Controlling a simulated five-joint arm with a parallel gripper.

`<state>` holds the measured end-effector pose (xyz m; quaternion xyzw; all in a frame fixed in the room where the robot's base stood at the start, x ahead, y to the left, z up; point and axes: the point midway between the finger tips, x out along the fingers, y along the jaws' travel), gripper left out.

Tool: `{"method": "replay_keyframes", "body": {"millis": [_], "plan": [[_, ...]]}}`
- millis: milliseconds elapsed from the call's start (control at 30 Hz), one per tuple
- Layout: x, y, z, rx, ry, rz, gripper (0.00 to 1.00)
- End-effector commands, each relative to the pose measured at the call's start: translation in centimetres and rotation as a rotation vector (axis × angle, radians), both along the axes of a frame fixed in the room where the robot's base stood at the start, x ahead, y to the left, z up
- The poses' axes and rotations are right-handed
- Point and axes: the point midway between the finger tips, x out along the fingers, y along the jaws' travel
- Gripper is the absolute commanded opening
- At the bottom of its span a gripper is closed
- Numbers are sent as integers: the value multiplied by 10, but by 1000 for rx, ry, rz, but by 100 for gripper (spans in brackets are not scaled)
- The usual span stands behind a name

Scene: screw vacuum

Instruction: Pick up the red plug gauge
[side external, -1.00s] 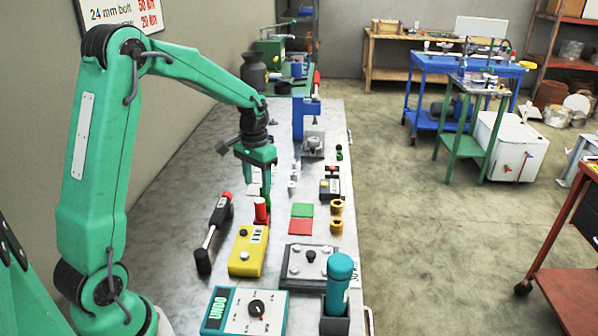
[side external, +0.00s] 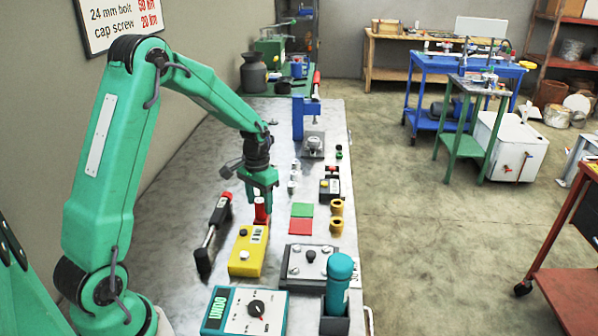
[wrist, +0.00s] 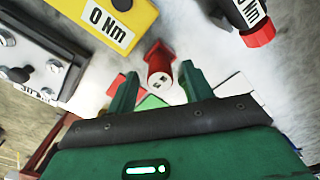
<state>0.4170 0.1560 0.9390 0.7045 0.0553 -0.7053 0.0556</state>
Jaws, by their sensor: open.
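In the wrist view the gauge (wrist: 159,62) shows as a red cylinder with a pale end on a wider red base. My gripper (side external: 263,203) is low over the bench at the gauge in the side view, hiding part of it. In the wrist view my gripper (wrist: 158,82) is open, its green fingers to either side of the gauge's line, with the gauge just beyond the tips. I cannot tell whether a finger touches it.
The yellow box (side external: 247,250) stands close in front of the gauge. A black-and-red torque tool (side external: 214,230) lies to its left. Green (side external: 302,210) and red (side external: 300,227) squares lie to its right. Brass rings (side external: 336,215) sit near the bench's right edge.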

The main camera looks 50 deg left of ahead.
Motion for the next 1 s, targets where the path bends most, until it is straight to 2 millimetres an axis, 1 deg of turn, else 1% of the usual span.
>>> {"method": "replay_keyframes", "body": {"millis": [33, 167, 633, 667, 700, 767, 900, 1000], "plan": [[0, 0, -5, 0, 1, 0, 51], [0, 0, -11, 0, 0, 0, 51], [0, 0, -11, 0, -1, 0, 51], [0, 0, -11, 0, -1, 0, 50], [0, 0, -11, 0, -1, 0, 42], [0, 0, -11, 0, -1, 0, 30], [0, 0, -11, 0, -1, 0, 2], [0, 0, -11, 0, -2, 0, 1]]}}
